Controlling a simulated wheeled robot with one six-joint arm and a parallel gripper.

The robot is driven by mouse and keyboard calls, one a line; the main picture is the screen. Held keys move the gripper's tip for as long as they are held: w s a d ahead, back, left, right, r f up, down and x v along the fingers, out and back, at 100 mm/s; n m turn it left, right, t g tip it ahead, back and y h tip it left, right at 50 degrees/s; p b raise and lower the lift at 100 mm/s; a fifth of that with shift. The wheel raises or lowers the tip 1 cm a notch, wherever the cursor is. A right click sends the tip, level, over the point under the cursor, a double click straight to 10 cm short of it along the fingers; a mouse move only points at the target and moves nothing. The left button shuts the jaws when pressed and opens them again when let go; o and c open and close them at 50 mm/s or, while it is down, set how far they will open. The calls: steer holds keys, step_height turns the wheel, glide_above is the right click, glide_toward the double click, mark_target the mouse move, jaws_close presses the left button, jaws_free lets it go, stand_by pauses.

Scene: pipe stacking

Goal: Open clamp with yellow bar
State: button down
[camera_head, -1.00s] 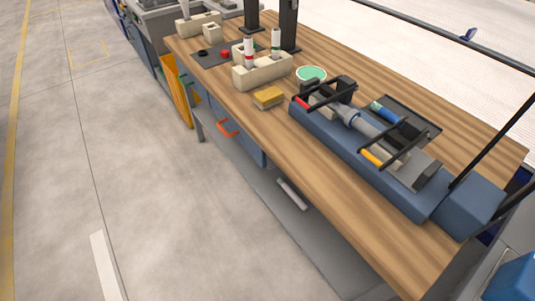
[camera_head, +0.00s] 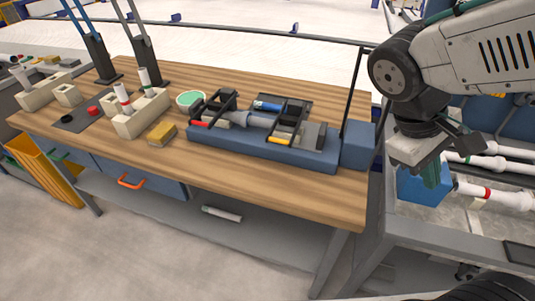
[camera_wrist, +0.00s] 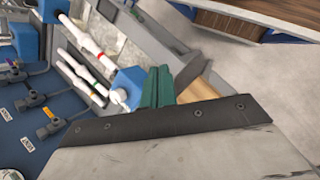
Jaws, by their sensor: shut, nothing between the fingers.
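The blue clamp fixture (camera_head: 262,150) lies along the right half of the wooden table. It carries a grey pipe-like part and two black-framed clamps. One clamp has a yellow bar (camera_head: 281,140) near the right end, and the other has a red bar (camera_head: 200,124) at the left end. My gripper (camera_head: 432,176) is to the right of the table, above the pipe bin, pointing down and well apart from the fixture. Its green fingers are together and empty; they also show in the wrist view (camera_wrist: 157,88). The fixture is not recognisable in the wrist view.
A bin with white pipes (camera_head: 485,190) is under my arm. A tall black post (camera_head: 354,95) rises near the table's right end. A yellow sponge-like block (camera_head: 162,134), cream pipe holder (camera_head: 142,114) and round green-topped container (camera_head: 191,100) stand left of the fixture. The table front is clear.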

steer(key=w+a+f+n+t+h, duration=0.8)
steer(key=w+a+n, duration=0.4)
steer(key=w+n, duration=0.1)
steer(key=a+f+n+t+y, duration=0.7)
steer(key=a+f+n+t, duration=0.55)
steer(key=a, duration=0.55)
steer(key=shift+n+g, duration=0.65)
steer(key=x, duration=1)
steer(key=shift+d+f, duration=0.15)
steer(key=shift+d, duration=0.15)
step_height(320, 180, up, 3)
steer(key=shift+f, duration=0.15)
steer(key=shift+w+r, duration=0.1)
steer(key=shift+r, duration=0.5)
